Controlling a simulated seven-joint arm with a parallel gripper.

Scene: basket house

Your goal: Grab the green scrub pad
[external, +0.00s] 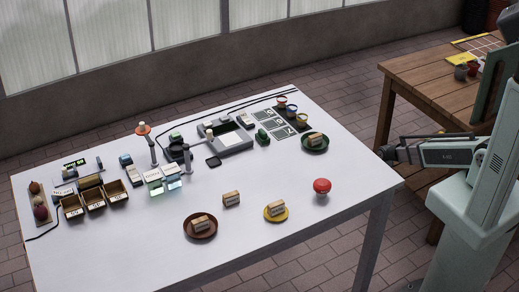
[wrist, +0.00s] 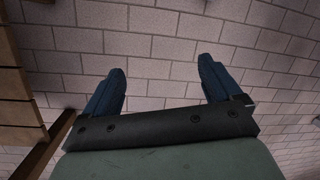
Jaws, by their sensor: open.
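My gripper (external: 384,153) is at the right edge of the white table in the external view, small and dark. In the wrist view my gripper (wrist: 161,68) has two blue fingers spread apart with nothing between them, over brick paving. A small dark green object (external: 262,137) lies on the table near the back right, left of the green plate. Another greenish object (external: 175,136) lies at the back middle. Both are too small to tell which, if either, is the scrub pad. My gripper is apart from both, well to their right.
Tan blocks sit on a green plate (external: 315,149), a brown plate (external: 188,233) and a yellow plate (external: 268,217). A red-topped object (external: 322,186) stands near the right edge. Wooden boxes (external: 95,198) stand at left. A wooden table (external: 425,75) is behind my arm. The front middle is fairly clear.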

